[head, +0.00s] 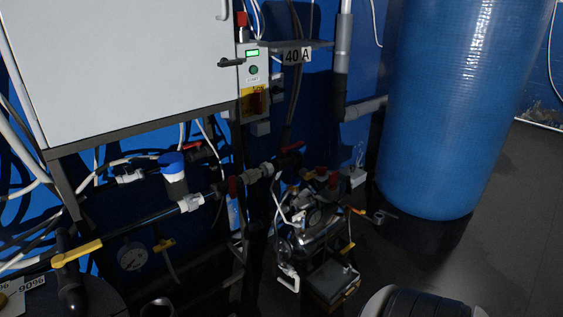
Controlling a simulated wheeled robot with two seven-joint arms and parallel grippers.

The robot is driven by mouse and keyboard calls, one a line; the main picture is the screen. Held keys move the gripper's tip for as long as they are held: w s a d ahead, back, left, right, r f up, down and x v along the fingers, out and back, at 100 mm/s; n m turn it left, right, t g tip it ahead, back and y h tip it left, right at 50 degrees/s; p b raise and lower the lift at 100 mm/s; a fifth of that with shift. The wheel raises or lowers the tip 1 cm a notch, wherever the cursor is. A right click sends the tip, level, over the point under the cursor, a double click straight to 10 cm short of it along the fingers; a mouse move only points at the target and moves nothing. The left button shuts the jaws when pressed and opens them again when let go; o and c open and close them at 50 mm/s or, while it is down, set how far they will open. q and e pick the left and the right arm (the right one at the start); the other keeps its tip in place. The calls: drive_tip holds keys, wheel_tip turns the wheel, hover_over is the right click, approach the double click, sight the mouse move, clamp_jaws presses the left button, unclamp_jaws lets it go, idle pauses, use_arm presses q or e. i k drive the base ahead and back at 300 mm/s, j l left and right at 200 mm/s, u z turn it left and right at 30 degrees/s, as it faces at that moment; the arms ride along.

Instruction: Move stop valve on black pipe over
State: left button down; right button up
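A black pipe (143,222) runs from the lower left up to a grey fitting below a blue-capped filter housing. A valve with a long yellow lever (77,252) sits at its lower left end, and the lever lies roughly along the pipe. A black elbow (70,285) hangs below that lever. I cannot tell for certain which valve is the task's. Neither of my grippers can be made out.
A white cabinet (125,65) on a dark frame overhangs the pipes. A control box (253,85) stands beside it. A pump assembly (315,235) is on the floor at centre. A large blue tank (440,110) stands right. A pressure gauge (132,257) is low left.

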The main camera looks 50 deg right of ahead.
sight(231, 179)
drive_tip(key=z, duration=1.4)
